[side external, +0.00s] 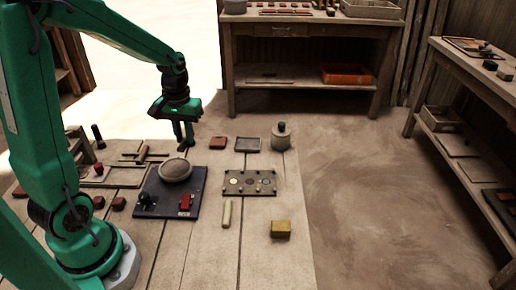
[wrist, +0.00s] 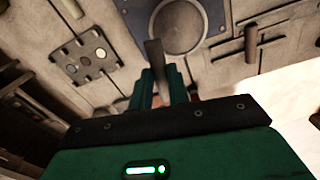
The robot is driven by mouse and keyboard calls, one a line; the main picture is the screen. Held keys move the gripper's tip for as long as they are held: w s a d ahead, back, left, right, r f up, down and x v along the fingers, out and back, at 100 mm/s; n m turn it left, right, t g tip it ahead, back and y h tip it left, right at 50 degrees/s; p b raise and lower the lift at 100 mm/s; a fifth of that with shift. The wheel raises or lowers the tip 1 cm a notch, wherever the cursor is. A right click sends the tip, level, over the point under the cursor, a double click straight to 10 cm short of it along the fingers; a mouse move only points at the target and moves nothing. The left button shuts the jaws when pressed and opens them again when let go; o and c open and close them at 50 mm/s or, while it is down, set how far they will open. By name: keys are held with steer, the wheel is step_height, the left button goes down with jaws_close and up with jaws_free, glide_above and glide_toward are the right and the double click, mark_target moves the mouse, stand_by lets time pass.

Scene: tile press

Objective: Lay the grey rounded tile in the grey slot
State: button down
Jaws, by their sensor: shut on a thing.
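My gripper (side external: 184,146) hangs above the far side of the bench, fingers down, behind the round press disc. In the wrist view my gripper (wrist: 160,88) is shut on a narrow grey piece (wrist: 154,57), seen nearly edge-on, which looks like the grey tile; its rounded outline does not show. The slot plate (side external: 249,190) lies to the right of the dark press board, well apart from my gripper. It has several round marks in a row, and it also shows in the wrist view (wrist: 92,72) at upper left.
The dark board (side external: 171,206) carries the round disc (side external: 175,170), a black knob and a red block. A red block (side external: 217,143), a shallow tray (side external: 247,145) and a lidded pot (side external: 281,138) stand behind. A pale stick (side external: 227,214) and yellow block (side external: 281,229) lie in front.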

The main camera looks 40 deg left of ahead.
steer(key=w+d+n, duration=0.1)
steer(key=w+d, duration=0.2)
steer(key=d, duration=1.1)
steer(key=w+d+n, duration=0.1)
steer(key=w+d, duration=0.2)
steer(key=d, duration=1)
glide_above(266, 183)
step_height(266, 183, down, 7)
steer(key=shift+a, duration=0.1)
steer(key=shift+f, duration=1.95)
steer(key=shift+f, duration=0.15)
steer(key=c, duration=1.3)
jaws_free()
steer(key=shift+c, duration=0.2)
